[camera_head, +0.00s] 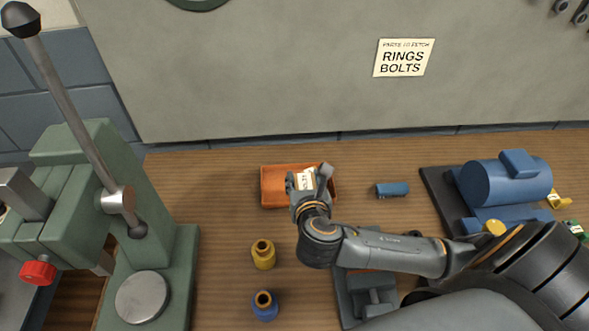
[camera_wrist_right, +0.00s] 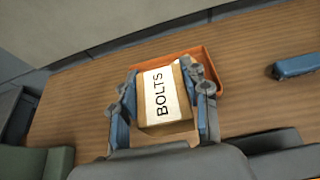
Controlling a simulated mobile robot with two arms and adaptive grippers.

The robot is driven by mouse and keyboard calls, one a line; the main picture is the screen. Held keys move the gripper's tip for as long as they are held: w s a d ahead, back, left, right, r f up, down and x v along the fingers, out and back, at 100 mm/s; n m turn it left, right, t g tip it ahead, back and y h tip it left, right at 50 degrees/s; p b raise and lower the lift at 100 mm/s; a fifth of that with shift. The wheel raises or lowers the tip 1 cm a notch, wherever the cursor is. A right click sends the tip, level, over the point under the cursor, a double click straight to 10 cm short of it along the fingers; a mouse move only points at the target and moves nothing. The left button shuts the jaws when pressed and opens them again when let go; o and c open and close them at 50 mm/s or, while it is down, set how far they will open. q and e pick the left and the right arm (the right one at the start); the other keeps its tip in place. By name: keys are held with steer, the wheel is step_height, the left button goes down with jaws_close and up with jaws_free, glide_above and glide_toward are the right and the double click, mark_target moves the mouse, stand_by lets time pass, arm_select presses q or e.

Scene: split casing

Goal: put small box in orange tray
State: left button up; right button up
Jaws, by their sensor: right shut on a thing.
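The small box (camera_wrist_right: 157,96) is cardboard with a white label reading BOLTS. My right gripper (camera_wrist_right: 165,92) is shut on it, with one finger along each side. In the head view the right gripper (camera_head: 311,183) is at the orange tray (camera_head: 273,187), and only part of the box (camera_head: 304,180) shows past the fingers. The orange tray also shows in the right wrist view (camera_wrist_right: 208,68), behind and around the box. I cannot tell whether the box touches the tray floor. My left gripper is not in view.
A blue block (camera_head: 392,189) lies right of the tray. A yellow part (camera_head: 263,254) and a blue part (camera_head: 265,305) stand in front. A green press (camera_head: 160,270) is at the left, and a blue motor-like unit (camera_head: 505,182) at the right. A sign (camera_head: 404,58) hangs behind.

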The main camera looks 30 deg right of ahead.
mark_target(295, 176)
steer(key=w, duration=0.2)
steer(key=w+f+p, duration=0.1)
steer(key=w, duration=0.1)
steer(key=shift+a, duration=0.1)
steer(key=w+f, duration=0.2)
steer(key=w, duration=0.1)
steer(key=w+f, duration=0.2)
steer(key=f, duration=0.1)
steer(key=w+d+f, duration=0.1)
steer(key=w+f, duration=0.1)
steer(key=w, duration=0.1)
steer(key=shift+w+f+p, duration=0.2)
steer(key=shift+w+p, duration=0.1)
steer(key=shift+w+f, duration=0.35)
steer(key=shift+f, duration=0.05)
step_height(295, 176, down, 3)
steer(key=shift+w+r+p, duration=0.1)
steer(key=shift+p, duration=0.2)
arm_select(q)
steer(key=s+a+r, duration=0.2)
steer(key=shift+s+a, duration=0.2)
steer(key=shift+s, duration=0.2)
arm_select(e)
steer(key=shift+f, duration=0.25)
steer(key=shift+f, duration=0.15)
steer(key=o, duration=1.4)
steer(key=shift+c, duration=0.2)
